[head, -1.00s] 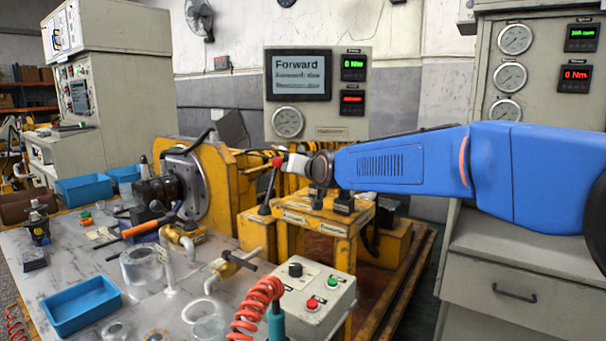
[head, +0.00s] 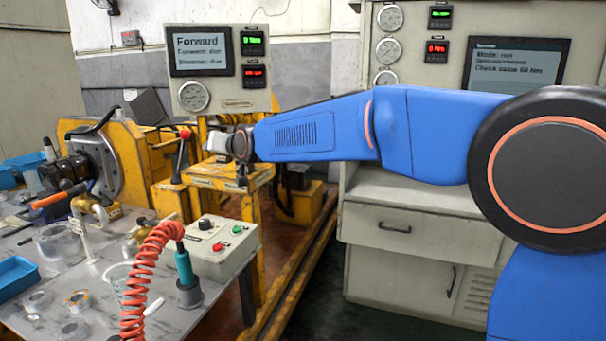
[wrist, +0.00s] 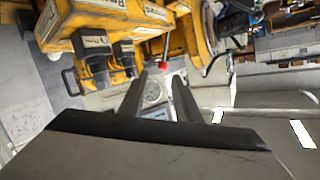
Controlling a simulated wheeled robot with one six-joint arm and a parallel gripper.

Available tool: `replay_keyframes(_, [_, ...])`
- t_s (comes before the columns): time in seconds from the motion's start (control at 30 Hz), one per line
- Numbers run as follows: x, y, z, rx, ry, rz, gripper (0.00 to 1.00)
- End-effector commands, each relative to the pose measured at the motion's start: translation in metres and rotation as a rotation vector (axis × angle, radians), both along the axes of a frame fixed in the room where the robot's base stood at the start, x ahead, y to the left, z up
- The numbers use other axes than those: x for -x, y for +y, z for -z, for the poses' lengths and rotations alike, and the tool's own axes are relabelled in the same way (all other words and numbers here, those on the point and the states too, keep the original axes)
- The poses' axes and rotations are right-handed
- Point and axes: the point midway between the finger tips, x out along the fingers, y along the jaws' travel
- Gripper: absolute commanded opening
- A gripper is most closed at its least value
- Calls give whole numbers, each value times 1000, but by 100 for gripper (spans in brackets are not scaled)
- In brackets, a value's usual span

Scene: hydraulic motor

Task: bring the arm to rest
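My blue arm (head: 330,132) reaches left across the head view, roughly level. My gripper (head: 212,144) is at its far end, just right of a lever's red knob (head: 184,134) and above the yellow valve stand (head: 225,180). A narrow gap shows between gripper and knob. In the wrist view my two dark fingers (wrist: 160,85) stand apart with nothing seen between them. The red knob (wrist: 163,65) shows beyond the fingertips there. The forward display (head: 201,50) stands behind.
A grey control box (head: 212,248) with buttons and a coiled red hose (head: 150,275) stand on the bench at front left. The yellow motor rig (head: 130,150) is behind. A grey cabinet (head: 415,225) stands behind and below my arm. Some floor shows at lower middle.

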Motion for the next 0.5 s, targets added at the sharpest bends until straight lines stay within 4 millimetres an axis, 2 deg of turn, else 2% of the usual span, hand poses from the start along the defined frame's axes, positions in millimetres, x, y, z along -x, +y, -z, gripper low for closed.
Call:
replay_keyframes(0.33, [9,-53,4,53,33,32,30])
replay_keyframes(0.5, [18,-94,8,94,59,55,30])
